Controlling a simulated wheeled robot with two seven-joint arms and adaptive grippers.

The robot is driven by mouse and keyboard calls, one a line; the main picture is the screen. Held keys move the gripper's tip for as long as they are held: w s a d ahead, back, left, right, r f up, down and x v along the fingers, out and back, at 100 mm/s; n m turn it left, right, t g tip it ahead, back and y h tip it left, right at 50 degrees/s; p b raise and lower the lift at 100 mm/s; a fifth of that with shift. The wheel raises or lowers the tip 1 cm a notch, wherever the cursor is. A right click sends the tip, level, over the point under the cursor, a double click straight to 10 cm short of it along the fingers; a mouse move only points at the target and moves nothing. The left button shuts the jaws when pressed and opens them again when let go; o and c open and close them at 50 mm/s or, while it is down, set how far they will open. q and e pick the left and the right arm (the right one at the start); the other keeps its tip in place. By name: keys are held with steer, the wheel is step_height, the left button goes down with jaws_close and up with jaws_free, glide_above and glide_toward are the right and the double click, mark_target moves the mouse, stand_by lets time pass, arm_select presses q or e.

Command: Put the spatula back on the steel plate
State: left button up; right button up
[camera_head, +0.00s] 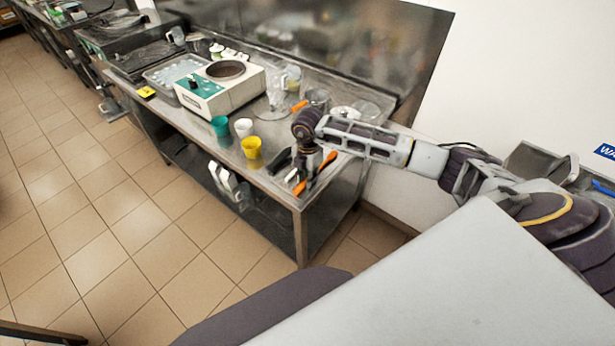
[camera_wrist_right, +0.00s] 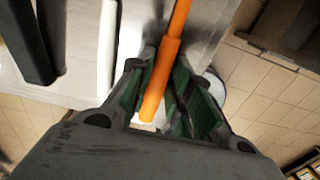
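The orange-handled spatula (camera_wrist_right: 173,45) runs between the fingers of my right gripper (camera_wrist_right: 162,75) in the wrist view. The green pads close in on both sides of its handle, and its far end is out of that view. In the head view the orange spatula (camera_head: 327,163) shows at the front right corner of the steel table, under my right gripper (camera_head: 306,165), which points down. A bare steel surface (camera_wrist_right: 212,22) lies below the spatula in the wrist view; I cannot tell whether it is a separate plate. My left gripper is not in view.
Teal (camera_head: 220,126), white (camera_head: 243,128) and yellow (camera_head: 251,147) cups stand left of my gripper. A black handle (camera_wrist_right: 28,40) and a white handle (camera_wrist_right: 107,45) lie beside the spatula. The steel table (camera_head: 283,190) ends close by.

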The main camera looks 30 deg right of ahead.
steer(key=shift+o, duration=1.4)
steer(key=shift+r, duration=0.15)
step_height(320, 180, up, 12)
steer(key=b, duration=0.2)
